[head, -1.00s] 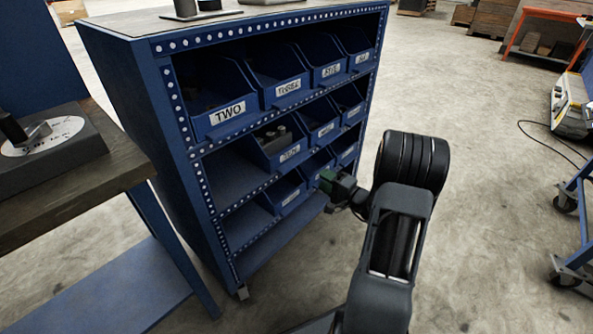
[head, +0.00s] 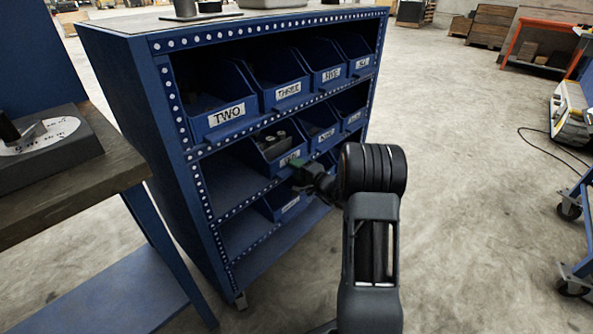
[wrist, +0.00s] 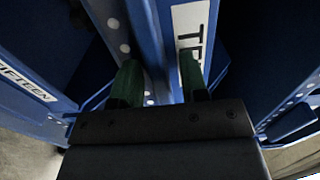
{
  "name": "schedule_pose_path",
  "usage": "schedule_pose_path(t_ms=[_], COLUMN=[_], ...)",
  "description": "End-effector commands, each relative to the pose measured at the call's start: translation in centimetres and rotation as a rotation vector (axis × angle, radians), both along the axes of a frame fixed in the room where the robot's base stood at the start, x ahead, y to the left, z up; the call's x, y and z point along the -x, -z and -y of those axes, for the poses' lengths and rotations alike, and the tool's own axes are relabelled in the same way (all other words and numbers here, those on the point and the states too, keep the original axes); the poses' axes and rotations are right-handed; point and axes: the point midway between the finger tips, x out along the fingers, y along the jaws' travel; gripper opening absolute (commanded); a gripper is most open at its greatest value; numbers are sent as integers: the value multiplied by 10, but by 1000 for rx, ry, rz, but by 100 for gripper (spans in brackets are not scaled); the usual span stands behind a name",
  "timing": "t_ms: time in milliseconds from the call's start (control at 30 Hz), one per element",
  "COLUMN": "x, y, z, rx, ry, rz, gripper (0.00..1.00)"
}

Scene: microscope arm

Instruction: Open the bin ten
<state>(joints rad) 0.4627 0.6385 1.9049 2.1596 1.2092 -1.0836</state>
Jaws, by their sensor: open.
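The bin with a label that starts "TE" (wrist: 193,22) fills the upper middle of the wrist view, turned sideways. The rest of its label is hidden behind a finger. In the head view a blue middle-row bin (head: 268,150) holding dark cylinders sits just behind my gripper; its label is too blurred to read surely. My gripper (wrist: 160,82) is open with two green fingers. They are apart, one over the blue edge beside the label and one over the label. I cannot tell whether they touch the bin. In the head view my gripper (head: 304,176) is at the rack's front.
The blue rack (head: 208,185) holds bins in three rows, with TWO (head: 226,117) and THREE (head: 288,91) on top. A bin marked FIFTEEN (wrist: 28,84) is at left in the wrist view. A dark table (head: 75,190) stands left.

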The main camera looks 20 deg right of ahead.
Motion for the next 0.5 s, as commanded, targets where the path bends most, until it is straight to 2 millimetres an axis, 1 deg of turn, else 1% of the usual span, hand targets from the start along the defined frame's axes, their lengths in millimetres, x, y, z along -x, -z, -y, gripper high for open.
schedule_pose_path(t_ms=[200,500], x=[0,0], y=[0,0], z=[0,0], rx=[0,0], ry=[0,0], rz=[0,0], gripper=[39,11])
